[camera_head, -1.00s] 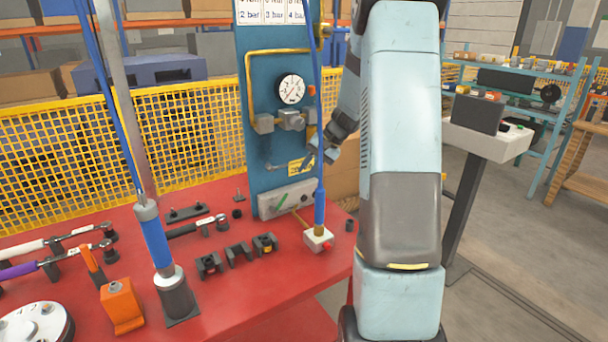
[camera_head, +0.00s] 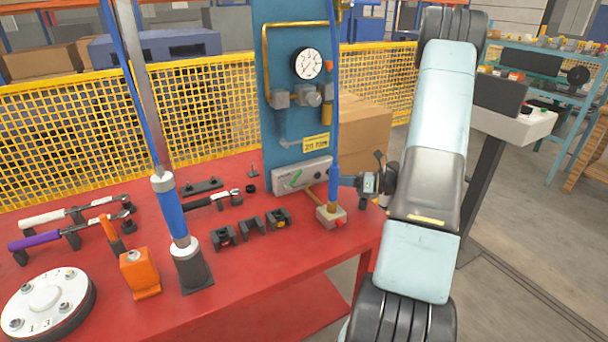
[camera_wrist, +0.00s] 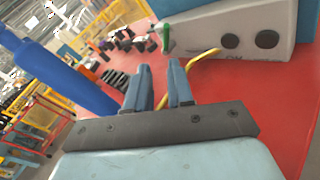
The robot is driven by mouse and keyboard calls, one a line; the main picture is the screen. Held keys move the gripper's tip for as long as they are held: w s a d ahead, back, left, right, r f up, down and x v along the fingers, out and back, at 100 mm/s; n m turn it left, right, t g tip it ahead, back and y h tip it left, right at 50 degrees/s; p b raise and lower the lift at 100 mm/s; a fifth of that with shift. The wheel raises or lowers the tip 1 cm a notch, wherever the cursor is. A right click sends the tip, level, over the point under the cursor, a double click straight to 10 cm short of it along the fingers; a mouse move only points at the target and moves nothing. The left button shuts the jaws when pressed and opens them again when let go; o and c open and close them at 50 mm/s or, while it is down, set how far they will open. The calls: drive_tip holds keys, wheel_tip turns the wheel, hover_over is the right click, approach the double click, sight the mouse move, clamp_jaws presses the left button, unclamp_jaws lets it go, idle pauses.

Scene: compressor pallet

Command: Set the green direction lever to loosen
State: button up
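The green lever (camera_head: 296,178) is a small tilted handle on the front of a grey control box (camera_head: 318,172) at the foot of the blue panel. In the wrist view the lever (camera_wrist: 166,37) stands beyond my fingertips, at the left part of the box (camera_wrist: 205,35). My gripper (camera_head: 343,181) is right of the box in the head view, close behind or beside the blue hanging tool. In the wrist view my gripper (camera_wrist: 160,68) has its two blue fingers apart with nothing between them. It does not touch the lever.
The blue hanging tool (camera_head: 334,182) stands on a pale block (camera_head: 331,216) with a red knob; it also shows in the wrist view (camera_wrist: 65,72). A bent yellow rod (camera_wrist: 203,57) lies ahead of the fingers. Black holders (camera_head: 251,226) stand on the red table (camera_head: 270,258).

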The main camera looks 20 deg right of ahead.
drive_tip(key=m, duration=0.1)
drive_tip(key=t, duration=0.1)
drive_tip(key=d+m, duration=0.1)
drive_tip(key=shift+s+d+f+m+t, duration=0.1)
drive_tip(key=shift+s+f+m+t, duration=0.2)
drive_tip(key=shift+t, duration=0.1)
drive_tip(key=shift+w, duration=0.15)
drive_tip(key=x, duration=1.3)
drive_tip(key=shift+w+f, duration=0.15)
drive_tip(key=shift+w, duration=0.1)
clamp_jaws()
